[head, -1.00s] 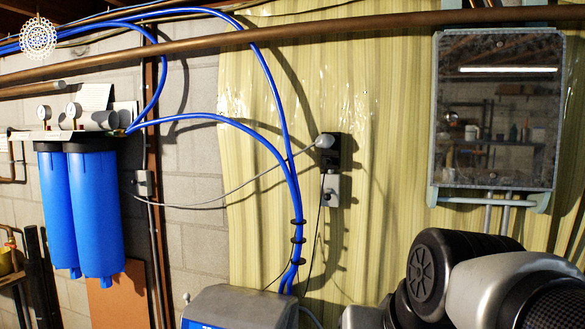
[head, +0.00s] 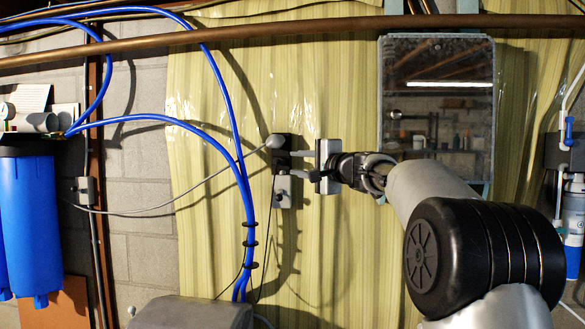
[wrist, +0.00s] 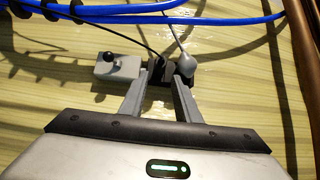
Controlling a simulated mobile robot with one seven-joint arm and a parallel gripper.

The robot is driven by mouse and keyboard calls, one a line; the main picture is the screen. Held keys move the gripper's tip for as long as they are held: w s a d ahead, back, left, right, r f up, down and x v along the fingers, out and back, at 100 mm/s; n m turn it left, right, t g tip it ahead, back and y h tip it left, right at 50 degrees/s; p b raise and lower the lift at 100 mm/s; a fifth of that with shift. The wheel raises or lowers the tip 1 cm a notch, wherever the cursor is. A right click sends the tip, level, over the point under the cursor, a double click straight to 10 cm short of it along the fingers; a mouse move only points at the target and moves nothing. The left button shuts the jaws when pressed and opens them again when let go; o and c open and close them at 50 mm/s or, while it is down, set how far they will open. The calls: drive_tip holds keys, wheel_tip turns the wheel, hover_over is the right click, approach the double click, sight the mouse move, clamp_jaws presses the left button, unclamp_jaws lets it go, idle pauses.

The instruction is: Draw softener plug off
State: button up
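The black softener plug (wrist: 160,72) sits at the wall outlet, with a thin black cable leading from it. In the head view the black plug and outlet block (head: 283,158) stand on the striped wall covering. My gripper (wrist: 165,80) points at the wall, its two fingers apart with their tips near either side of the black plug. It also shows in the head view (head: 299,163), just right of the outlet. Whether the fingers touch the plug cannot be told.
A round grey plug (wrist: 185,66) with a grey cable is right beside the black plug. A grey switch box (wrist: 118,72) adjoins the outlet. Blue hoses (head: 246,200) hang close to the left. A glass-fronted cabinet (head: 436,110) is to the right.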

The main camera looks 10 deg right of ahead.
sight(282, 162)
drive_tip(key=p+x, duration=0.4)
drive_tip(key=x, duration=0.1)
drive_tip(key=p+x, duration=0.2)
drive_tip(key=shift+w+a+r+p, duration=0.15)
drive_tip(key=shift+a+r+p, duration=0.1)
drive_tip(key=shift+r+p, duration=0.05)
drive_tip(key=shift+w+a+f, duration=0.1)
drive_tip(key=shift+w+f, duration=0.1)
drive_tip(key=shift+w, duration=0.05)
drive_tip(key=shift+c, duration=0.5)
drive_tip(key=shift+f, duration=0.1)
clamp_jaws()
drive_tip(key=shift+s+b, duration=0.3)
drive_tip(key=shift+b, duration=0.1)
drive_tip(key=s+b, duration=0.2)
drive_tip(key=shift+s+a+f+b, duration=0.1)
drive_tip(key=shift+a+b, duration=0.25)
drive_tip(key=shift+b, duration=0.05)
drive_tip(key=shift+s+a+b, duration=0.3)
drive_tip(key=shift+s+b, duration=0.55)
drive_tip(key=shift+s, duration=0.05)
drive_tip(key=shift+s+a, duration=0.1)
drive_tip(key=shift+s, duration=0.2)
